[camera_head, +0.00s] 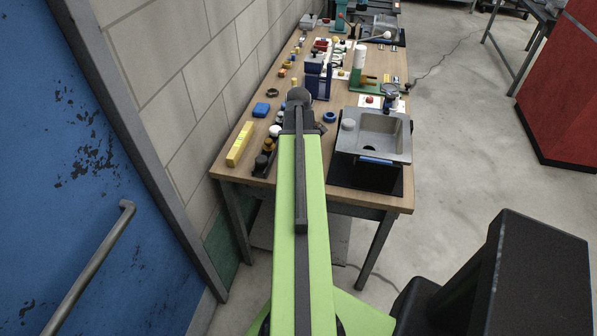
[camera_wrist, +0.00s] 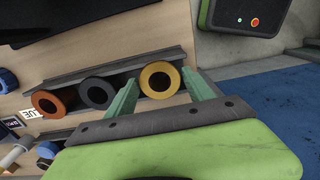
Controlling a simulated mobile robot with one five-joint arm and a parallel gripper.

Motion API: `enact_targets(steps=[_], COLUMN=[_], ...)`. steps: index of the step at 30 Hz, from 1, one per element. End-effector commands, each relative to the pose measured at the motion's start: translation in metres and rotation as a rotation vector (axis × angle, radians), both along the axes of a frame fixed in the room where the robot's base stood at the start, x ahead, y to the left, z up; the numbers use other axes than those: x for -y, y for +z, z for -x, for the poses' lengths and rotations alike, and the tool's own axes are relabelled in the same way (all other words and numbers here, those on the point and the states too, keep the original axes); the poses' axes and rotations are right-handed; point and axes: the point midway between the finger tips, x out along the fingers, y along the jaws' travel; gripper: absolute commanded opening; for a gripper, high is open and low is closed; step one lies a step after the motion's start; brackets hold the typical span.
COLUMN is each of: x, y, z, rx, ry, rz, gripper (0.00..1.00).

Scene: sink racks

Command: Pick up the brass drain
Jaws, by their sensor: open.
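The brass drain (camera_wrist: 160,80) is a yellow ring with a dark hole, at the right end of a row on a dark grey rack in the wrist view. My gripper (camera_wrist: 160,77) is open, with one green finger on each side of the brass drain in the picture. The fingers hold nothing, and I cannot tell whether they are level with the drain or touch it. A dark grey drain (camera_wrist: 98,93) and a copper drain (camera_wrist: 48,102) stand to its left. In the head view my arm covers the gripper.
In the head view the wooden bench (camera_head: 230,165) carries a grey sink (camera_head: 375,137) right of my arm. A wall runs along the bench's left side.

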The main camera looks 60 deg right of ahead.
Motion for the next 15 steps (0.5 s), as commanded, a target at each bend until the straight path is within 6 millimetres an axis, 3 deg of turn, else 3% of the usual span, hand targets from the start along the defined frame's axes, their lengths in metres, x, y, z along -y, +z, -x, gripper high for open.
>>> enact_targets(steps=[1, 4, 11, 15], x=[0.000, 0.000, 0.001, 0.001], y=[-0.019, -0.031, -0.028, -0.027], z=[0.000, 0.000, 0.001, 0.001], rx=[0.000, 0.000, 0.000, 0.000], ry=[0.000, 0.000, -0.001, -0.001], rz=[0.000, 0.000, 0.000, 0.000], gripper=[0.62, 0.62, 0.62, 0.46])
